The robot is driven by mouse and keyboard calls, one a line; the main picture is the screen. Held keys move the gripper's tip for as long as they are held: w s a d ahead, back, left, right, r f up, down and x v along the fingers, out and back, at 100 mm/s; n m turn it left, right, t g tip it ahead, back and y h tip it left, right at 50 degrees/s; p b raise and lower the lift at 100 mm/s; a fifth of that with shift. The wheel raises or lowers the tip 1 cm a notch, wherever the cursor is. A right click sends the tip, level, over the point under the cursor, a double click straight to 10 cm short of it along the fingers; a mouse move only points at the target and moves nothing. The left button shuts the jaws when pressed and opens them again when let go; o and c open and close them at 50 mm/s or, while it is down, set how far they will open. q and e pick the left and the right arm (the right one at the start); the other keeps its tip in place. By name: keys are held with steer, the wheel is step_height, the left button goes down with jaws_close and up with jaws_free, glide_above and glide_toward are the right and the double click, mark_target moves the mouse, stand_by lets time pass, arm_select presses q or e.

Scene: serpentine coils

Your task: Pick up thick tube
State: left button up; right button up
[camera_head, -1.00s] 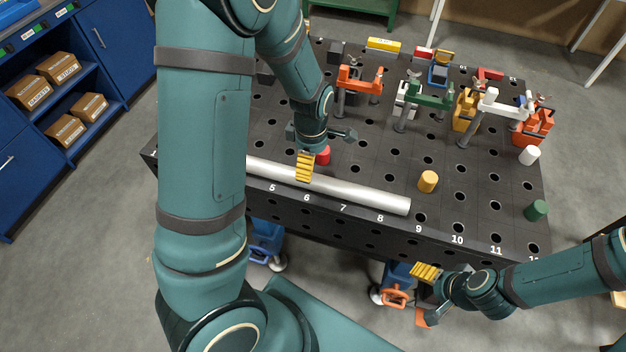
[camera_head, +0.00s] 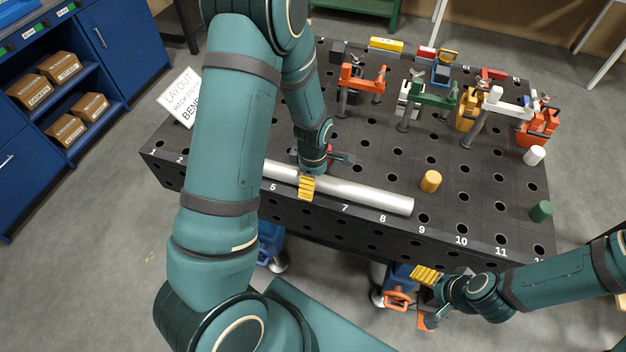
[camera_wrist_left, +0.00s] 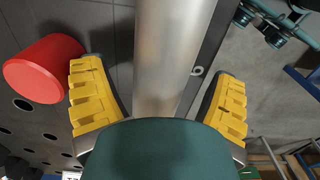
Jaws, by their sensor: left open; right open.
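The thick tube (camera_head: 365,196) is a long silver cylinder lying along the front edge of the black table. In the left wrist view the tube (camera_wrist_left: 168,55) runs between the two yellow fingers. My left gripper (camera_head: 307,185) is down over the tube near number 6, open, with a finger on either side; whether the fingers touch it cannot be told. It also shows in the left wrist view (camera_wrist_left: 160,105). My right gripper (camera_head: 424,297) is open and empty, off the table's front edge at the lower right. My left arm hides the tube's left end.
A red peg (camera_wrist_left: 44,68) stands close beside one left finger. An orange peg (camera_head: 431,181), a green peg (camera_head: 541,211) and a white peg (camera_head: 534,155) stand further right. Several clamps, such as the green one (camera_head: 433,101), stand at the back. The table holes (camera_head: 458,197) between are clear.

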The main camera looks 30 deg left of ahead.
arm_select(q)
steer(key=c, duration=1.4)
steer(key=shift+r, duration=0.1)
